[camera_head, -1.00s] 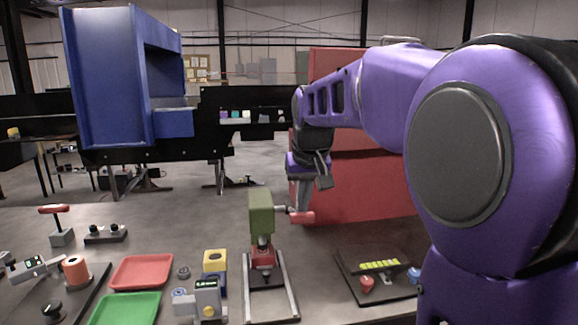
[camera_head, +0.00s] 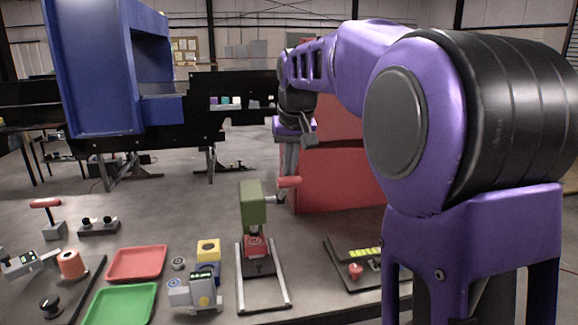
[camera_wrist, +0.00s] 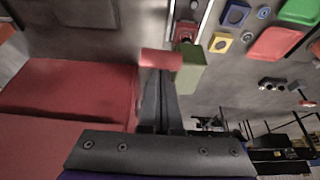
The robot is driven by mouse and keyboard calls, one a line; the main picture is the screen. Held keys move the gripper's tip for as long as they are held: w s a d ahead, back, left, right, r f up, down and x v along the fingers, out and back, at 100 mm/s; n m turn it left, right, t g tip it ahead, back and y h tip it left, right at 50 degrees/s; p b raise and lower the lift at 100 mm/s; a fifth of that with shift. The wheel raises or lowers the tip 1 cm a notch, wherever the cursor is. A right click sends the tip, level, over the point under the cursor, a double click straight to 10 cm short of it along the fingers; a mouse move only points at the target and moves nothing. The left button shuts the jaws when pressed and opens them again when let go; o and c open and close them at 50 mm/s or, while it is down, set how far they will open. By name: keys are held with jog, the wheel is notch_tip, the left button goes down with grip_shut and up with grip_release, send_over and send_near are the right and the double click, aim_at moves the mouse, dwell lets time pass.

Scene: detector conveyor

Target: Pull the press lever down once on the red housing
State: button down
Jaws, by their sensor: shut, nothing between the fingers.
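The press (camera_head: 251,197) has a green body on a grey frame with two rails. The red housing (camera_head: 257,246) sits on its base, under the green head. Its lever has a red handle (camera_head: 289,182) sticking out to the right, angled up. The handle also shows in the wrist view (camera_wrist: 160,59), beside the green body (camera_wrist: 190,70). My gripper (camera_head: 289,173) is shut and empty, pointing down just above the handle. In the wrist view its fingertips (camera_wrist: 159,72) meet the handle's edge; I cannot tell whether they touch.
A red tray (camera_head: 137,263) and a green tray (camera_head: 121,304) lie left of the press, with yellow and blue blocks (camera_head: 208,251) between. A dark panel with a red knob (camera_head: 356,271) lies to the right. A large red box (camera_head: 335,180) stands behind my gripper.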

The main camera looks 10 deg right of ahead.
jog(key=shift+w+r, duration=0.8)
jog(key=shift+r, duration=2.55)
